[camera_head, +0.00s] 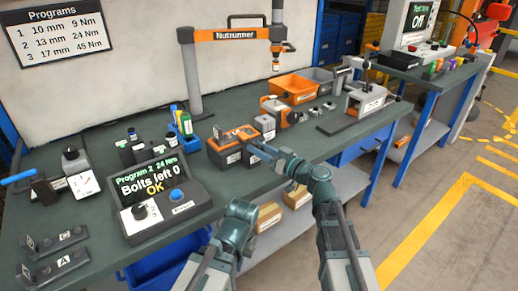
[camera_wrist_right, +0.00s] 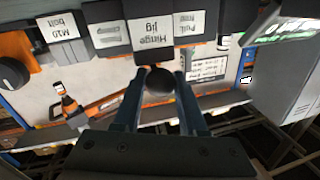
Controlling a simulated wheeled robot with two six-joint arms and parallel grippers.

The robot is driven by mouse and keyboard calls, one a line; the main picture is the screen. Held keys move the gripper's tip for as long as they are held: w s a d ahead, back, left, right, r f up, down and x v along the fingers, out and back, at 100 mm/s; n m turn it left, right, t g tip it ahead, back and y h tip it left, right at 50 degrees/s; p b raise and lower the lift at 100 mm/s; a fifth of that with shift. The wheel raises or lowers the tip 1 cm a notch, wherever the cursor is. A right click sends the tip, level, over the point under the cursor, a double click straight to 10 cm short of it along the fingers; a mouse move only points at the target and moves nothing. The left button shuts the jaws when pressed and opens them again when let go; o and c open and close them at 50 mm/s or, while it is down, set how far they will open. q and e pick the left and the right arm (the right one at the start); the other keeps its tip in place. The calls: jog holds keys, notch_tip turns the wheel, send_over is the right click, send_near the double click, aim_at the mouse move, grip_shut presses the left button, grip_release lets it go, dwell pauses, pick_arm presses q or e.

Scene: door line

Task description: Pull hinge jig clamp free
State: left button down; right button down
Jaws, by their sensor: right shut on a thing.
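The hinge jig (camera_head: 224,155) stands on the workbench as an orange and dark block with grey parts on top, in the middle of the head view. Its "Hinge jig" label (camera_wrist_right: 152,36) shows upside down at the top of the right wrist view. My right gripper (camera_head: 257,146) reaches the jig's right side. In the right wrist view its two fingers (camera_wrist_right: 160,76) are shut on a dark round clamp knob (camera_wrist_right: 159,82) just below that label. The fingers hide part of the clamp. Part of my left arm shows at the lower middle, but its gripper is not visible.
A screen box (camera_head: 160,198) reading "Bolts left 0 OK" stands on the bench (camera_head: 110,235) to the left. Orange bins (camera_head: 295,87), small blocks and a white-fronted fixture (camera_head: 368,103) stand at the right. The Nutrunner frame (camera_head: 236,35) rises behind the jig.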

jog(key=v, duration=0.2)
jog(key=shift+s, duration=0.5)
jog(key=shift+w, duration=0.1)
jog(key=shift+c, duration=2.3)
grip_release()
jog(key=shift+d, duration=0.1)
